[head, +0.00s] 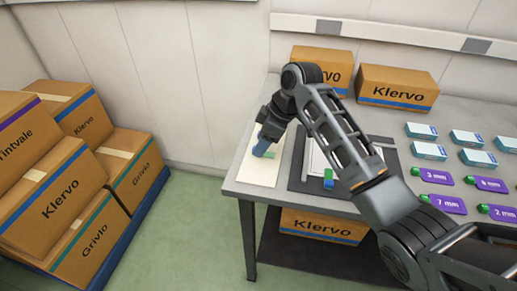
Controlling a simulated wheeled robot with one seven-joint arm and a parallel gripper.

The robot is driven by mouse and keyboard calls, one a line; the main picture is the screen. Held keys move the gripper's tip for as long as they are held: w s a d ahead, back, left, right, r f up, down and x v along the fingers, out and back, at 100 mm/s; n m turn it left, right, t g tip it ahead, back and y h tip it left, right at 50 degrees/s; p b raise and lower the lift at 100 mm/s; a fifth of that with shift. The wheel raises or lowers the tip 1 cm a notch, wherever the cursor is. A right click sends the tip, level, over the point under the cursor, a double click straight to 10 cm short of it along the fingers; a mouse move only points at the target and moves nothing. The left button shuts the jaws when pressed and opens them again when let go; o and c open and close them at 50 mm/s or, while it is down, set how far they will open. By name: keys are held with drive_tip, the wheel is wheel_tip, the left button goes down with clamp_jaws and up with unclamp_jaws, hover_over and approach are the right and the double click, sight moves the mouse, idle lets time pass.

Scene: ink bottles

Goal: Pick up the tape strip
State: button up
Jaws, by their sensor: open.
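I cannot single out the tape strip with certainty. A small green piece (270,155) shows on a cream sheet (257,174) at the table's left end, partly hidden by my gripper. My gripper (262,152) points down over that sheet, close to the green piece. A small upright block, green above and blue below (328,179), stands at the front of a dark mat (300,177) right of the sheet.
The grey table (238,177) also holds purple tags (432,176) and several light-blue boxes (427,151) at the right. Klervo cartons (397,88) stand at the back. More cartons (60,190) are stacked on the floor at left. My arm hides part of the mat.

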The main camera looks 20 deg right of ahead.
drive_tip(key=shift+x, duration=0.8)
drive_tip(key=shift+c, duration=0.2)
drive_tip(key=c, duration=0.8)
drive_tip(key=shift+r, duration=0.15)
